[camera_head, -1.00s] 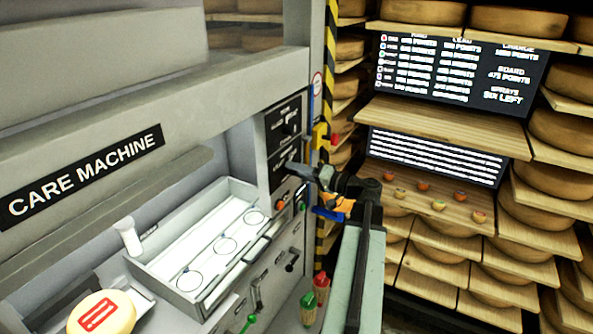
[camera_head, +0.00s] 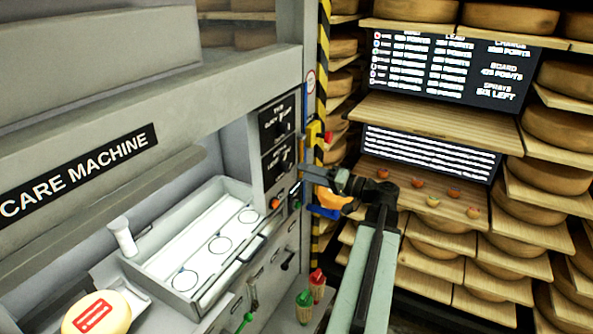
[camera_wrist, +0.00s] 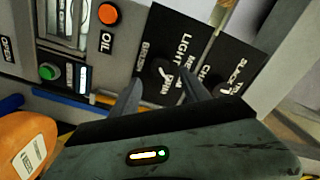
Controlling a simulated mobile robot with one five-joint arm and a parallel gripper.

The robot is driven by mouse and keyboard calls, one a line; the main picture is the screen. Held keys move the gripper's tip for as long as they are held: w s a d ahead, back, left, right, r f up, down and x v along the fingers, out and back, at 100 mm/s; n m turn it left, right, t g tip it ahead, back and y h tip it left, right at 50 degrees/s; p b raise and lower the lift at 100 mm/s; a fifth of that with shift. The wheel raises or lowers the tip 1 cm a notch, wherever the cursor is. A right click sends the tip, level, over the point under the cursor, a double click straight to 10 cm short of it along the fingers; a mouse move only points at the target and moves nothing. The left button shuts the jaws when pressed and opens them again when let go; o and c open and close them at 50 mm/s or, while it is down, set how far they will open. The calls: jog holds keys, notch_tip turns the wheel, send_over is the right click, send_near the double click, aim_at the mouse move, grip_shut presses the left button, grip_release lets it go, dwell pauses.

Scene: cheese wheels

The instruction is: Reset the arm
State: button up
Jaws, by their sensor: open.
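My gripper (camera_head: 308,175) is in front of the care machine's (camera_head: 78,172) control panel in the head view, at the end of my raised arm. In the wrist view my gripper (camera_wrist: 165,92) has its two fingers spread apart with nothing between them. A black dial plate (camera_wrist: 184,57) with a knob lies just beyond the fingertips. I cannot tell whether a finger touches it. The wrist view also shows an orange button (camera_wrist: 109,13) by the OIL label and a green button (camera_wrist: 49,71).
An open white tray (camera_head: 150,262) with ring marks sits in the machine. A cheese wheel with a red label (camera_head: 97,314) lies at lower left. Red and green bottles (camera_head: 304,306) stand below my arm. Shelves of cheese wheels (camera_head: 548,178) and a score screen (camera_head: 455,68) fill the right.

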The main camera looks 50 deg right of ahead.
jog(key=shift+s+d, duration=0.15)
jog(key=shift+s, duration=0.55)
